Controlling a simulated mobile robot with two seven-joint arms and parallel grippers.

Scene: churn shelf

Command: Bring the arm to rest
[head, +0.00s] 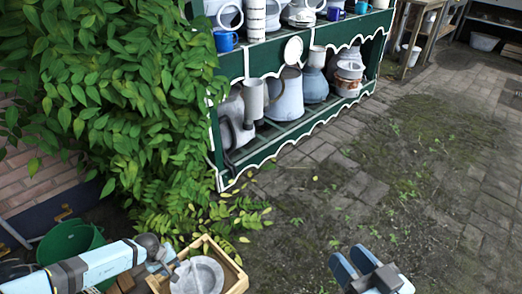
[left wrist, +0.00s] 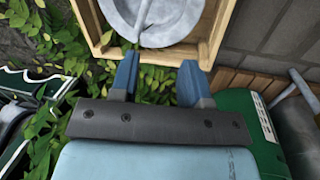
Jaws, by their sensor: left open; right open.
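My left gripper (left wrist: 158,88) is open and empty in the left wrist view, its two blue fingers apart. It hangs just beside the near edge of a wooden crate (left wrist: 197,58) that holds a grey round metal lid or dish (left wrist: 122,12). In the head view my left arm comes in from the lower left, and my left gripper (head: 168,262) is over the left side of the same crate (head: 238,283). The grey metal piece (head: 205,277) lies inside. My right gripper (head: 355,262) is open and empty at the bottom, above the paving.
A green shelf (head: 290,135) with white scalloped trim holds several enamel jugs and pots. A leafy bush (head: 110,90) fills the left. A green bucket (head: 68,242) stands behind my left arm. The paved ground (head: 420,190) on the right is clear.

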